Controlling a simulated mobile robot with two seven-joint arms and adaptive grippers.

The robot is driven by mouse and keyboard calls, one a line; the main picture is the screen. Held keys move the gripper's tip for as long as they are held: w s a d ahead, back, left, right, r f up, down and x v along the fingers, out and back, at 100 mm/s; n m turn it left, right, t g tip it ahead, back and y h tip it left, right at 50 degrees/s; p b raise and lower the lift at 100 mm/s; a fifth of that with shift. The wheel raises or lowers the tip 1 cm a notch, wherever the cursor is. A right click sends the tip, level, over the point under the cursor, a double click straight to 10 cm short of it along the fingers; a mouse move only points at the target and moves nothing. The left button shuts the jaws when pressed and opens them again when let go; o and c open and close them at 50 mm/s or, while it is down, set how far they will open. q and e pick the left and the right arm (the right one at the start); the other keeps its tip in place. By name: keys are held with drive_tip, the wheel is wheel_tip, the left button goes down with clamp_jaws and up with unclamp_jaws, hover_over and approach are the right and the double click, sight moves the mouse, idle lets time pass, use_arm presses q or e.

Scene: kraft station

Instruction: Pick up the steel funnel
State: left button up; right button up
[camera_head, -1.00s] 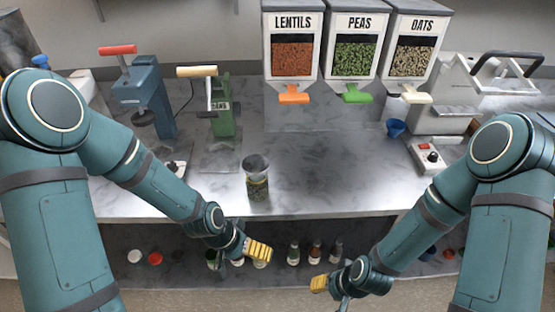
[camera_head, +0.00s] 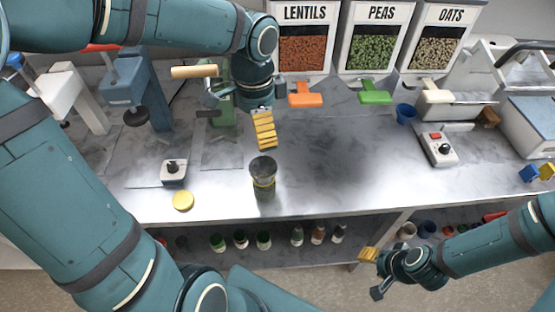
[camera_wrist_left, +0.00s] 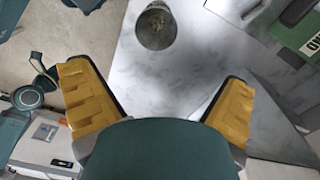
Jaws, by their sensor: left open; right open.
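The steel funnel (camera_head: 262,166) appears as a grey, wide-mouthed piece on top of a small jar (camera_head: 264,188) near the front of the counter. The funnel's round mouth also shows in the left wrist view (camera_wrist_left: 156,26), seen from above, beyond the spread fingers. My left gripper (camera_head: 264,130) hangs just behind and above the funnel, apart from it. Its yellow-padded fingers stand wide open and empty in the left wrist view (camera_wrist_left: 157,85). My right gripper (camera_head: 373,274) is open and empty, low in front of the counter's edge.
Lentil, pea and oat dispensers stand at the back. A blue press (camera_head: 140,90) and a green press (camera_head: 222,95) stand left. A yellow lid (camera_head: 183,201) and a small white-based device (camera_head: 174,172) lie left of the jar. Several bottles stand on the lower shelf.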

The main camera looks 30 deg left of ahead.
sight(261, 167)
use_arm(q)
drive_tip(key=f+b, duration=0.1)
drive_tip(key=f, duration=0.7)
drive_tip(key=shift+s+d+f+b, duration=0.1)
drive_tip(key=shift+s+f+b, duration=0.1)
drive_tip(key=shift+f+b, duration=0.2)
drive_tip(key=f, duration=0.2)
drive_tip(key=f+b, duration=0.1)
drive_tip(key=f, duration=0.2)
drive_tip(key=shift+s+d, duration=0.1)
drive_tip(key=shift+s, duration=0.1)
drive_tip(key=shift+r, duration=0.1)
drive_tip(key=c, duration=1.2)
